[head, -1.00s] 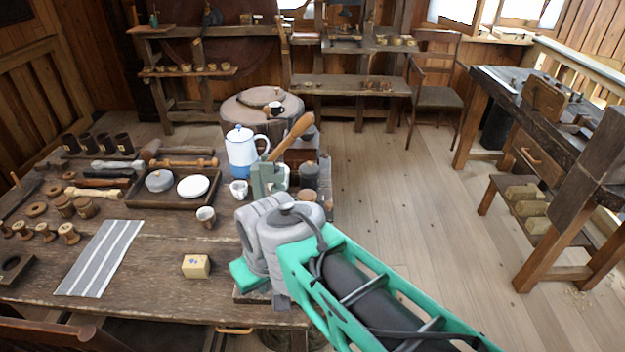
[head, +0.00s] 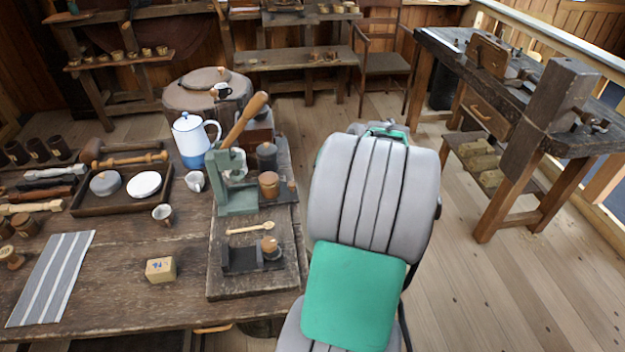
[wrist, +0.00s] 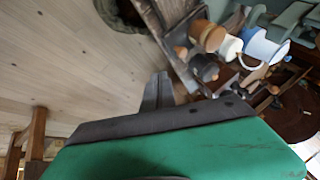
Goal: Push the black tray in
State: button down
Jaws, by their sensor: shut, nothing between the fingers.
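A small black tray (head: 241,262) sits on a wooden board in front of the green lever press (head: 236,192), with a round wooden-topped piece (head: 269,245) at its right end. A light wooden spoon-like piece (head: 250,228) lies behind it, between tray and press. My arm stands to the right of the board and hides my gripper in the head view. In the wrist view my gripper (wrist: 158,84) shows as thin dark fingers, shut and empty, over the floor beside the table edge. I cannot pick out the black tray surely there.
A larger dark tray (head: 90,208) with dishes, a blue-and-white pot (head: 190,140), a small cup (head: 162,214), a yellowish block (head: 160,269) and a striped cloth (head: 50,280) are on the table. Canisters stand right of the press. Floor right of the table is open up to a workbench.

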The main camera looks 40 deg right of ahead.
jog(key=w+a+f+p, duration=0.1)
jog(key=w+f, duration=0.6)
jog(key=w, duration=0.1)
jog(key=shift+w+f+p, duration=0.15)
jog(key=shift+f+p, duration=0.15)
jog(key=shift+f, duration=0.05)
jog(key=shift+a, duration=0.1)
